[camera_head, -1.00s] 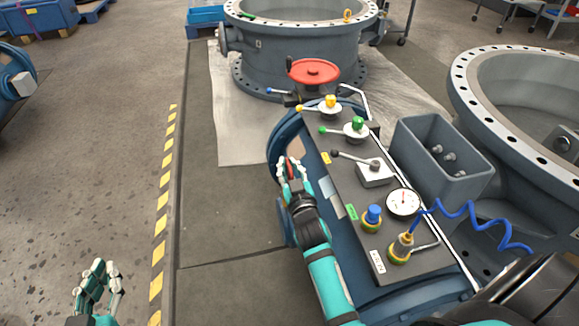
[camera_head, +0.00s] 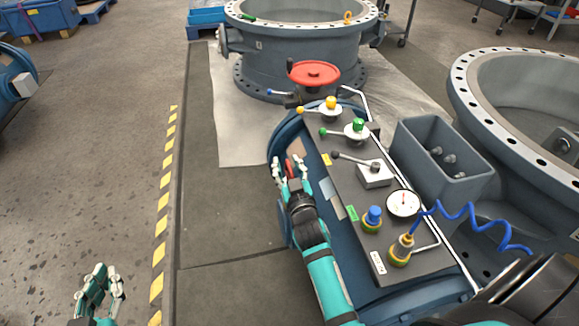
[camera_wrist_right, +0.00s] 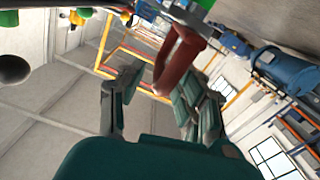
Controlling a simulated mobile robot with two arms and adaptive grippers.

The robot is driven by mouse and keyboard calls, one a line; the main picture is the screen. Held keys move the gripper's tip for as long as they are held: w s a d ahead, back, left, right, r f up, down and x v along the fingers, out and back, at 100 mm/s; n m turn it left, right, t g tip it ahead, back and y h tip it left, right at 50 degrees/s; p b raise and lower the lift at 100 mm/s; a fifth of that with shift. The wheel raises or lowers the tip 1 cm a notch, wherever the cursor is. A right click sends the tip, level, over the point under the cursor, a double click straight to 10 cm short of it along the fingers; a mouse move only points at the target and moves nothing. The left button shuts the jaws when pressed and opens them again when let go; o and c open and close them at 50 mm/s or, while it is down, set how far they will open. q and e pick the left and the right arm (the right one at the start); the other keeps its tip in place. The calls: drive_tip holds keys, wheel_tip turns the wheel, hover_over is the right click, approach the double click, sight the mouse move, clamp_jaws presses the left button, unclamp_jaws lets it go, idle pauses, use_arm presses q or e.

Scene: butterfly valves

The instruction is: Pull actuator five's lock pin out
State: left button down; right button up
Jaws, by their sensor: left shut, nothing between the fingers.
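A red cylindrical handle, which looks like the lock pin's grip, shows at the left edge of the control panel (camera_head: 349,215) in the head view. In the right wrist view the red handle (camera_wrist_right: 180,58) is large and tilted, just beyond the fingertips. My right gripper (camera_head: 290,167) is at the handle with its fingers spread apart. In the wrist view the right gripper (camera_wrist_right: 158,90) has one finger clear to the left and the other close to the handle; I cannot tell whether they touch. My left gripper (camera_head: 99,280) is shut and empty, low at the left, far from the panel.
The panel bears yellow and green lever knobs, a gauge (camera_head: 403,203), a blue knob (camera_head: 373,216) and a fitting with a coiled blue hose (camera_head: 462,213). A red handwheel (camera_head: 314,74) stands behind. A grey bin (camera_head: 440,165) is right of the panel.

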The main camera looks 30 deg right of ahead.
drive_tip(key=shift+d+r, duration=0.15)
drive_tip(key=shift+r, duration=0.05)
wheel_tip(320, 180, up, 10)
drive_tip(key=shift+f, duration=0.2)
idle(0.6)
